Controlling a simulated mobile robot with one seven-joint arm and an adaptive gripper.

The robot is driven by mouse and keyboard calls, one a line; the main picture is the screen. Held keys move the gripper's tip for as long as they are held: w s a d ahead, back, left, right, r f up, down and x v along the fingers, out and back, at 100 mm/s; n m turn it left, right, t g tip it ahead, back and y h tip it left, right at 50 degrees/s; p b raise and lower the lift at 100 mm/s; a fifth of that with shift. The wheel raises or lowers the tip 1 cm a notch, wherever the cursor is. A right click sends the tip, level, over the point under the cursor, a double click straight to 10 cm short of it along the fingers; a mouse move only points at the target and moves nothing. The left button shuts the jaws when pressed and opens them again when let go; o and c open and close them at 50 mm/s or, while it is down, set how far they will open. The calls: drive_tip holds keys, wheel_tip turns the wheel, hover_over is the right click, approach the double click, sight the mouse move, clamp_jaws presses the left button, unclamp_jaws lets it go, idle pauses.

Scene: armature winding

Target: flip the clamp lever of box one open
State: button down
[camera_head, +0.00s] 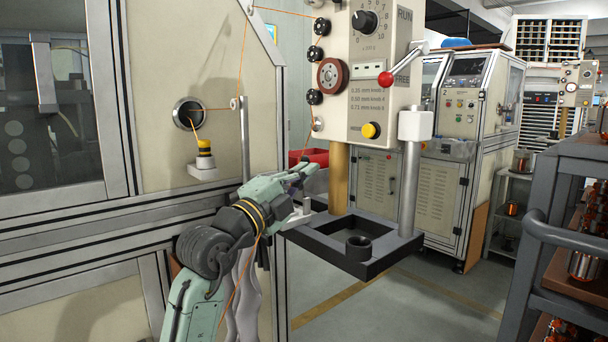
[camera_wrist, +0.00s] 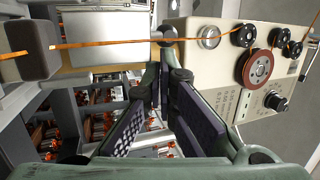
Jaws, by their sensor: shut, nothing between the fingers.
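The near box (camera_head: 372,70) is a cream tension unit with a dial, RUN and FREE markings, a brown-red wheel and a yellow button. Its clamp lever (camera_head: 404,62) is a grey bar on the right side with a red ball at its lower left end, beside the FREE marking. My gripper (camera_head: 308,170) is below and left of the box, shut and empty, away from the lever. In the wrist view, the fingers of my gripper (camera_wrist: 168,75) converge, with the box face (camera_wrist: 215,75) to the right.
An orange wire (camera_wrist: 110,42) crosses just beyond my fingertips and over the box's rollers. A black frame (camera_head: 345,262) with two posts stands under the box. A machine cabinet (camera_head: 200,90) is on the left. A grey rack (camera_head: 545,235) is on the right. A similar box (camera_head: 578,85) stands farther back.

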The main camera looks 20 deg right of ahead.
drive_tip(key=shift+r, duration=0.1)
drive_tip(key=shift+w+d+m+g+y+p, duration=0.15)
drive_tip(key=shift+w+d+g+y, duration=0.05)
drive_tip(key=shift+d+g+y, duration=0.25)
drive_tip(key=shift+w+d+m+g+y+p, duration=0.2)
drive_tip(key=shift+d+g+y, duration=0.15)
drive_tip(key=shift+d+y, duration=0.15)
drive_tip(key=shift+s, duration=0.2)
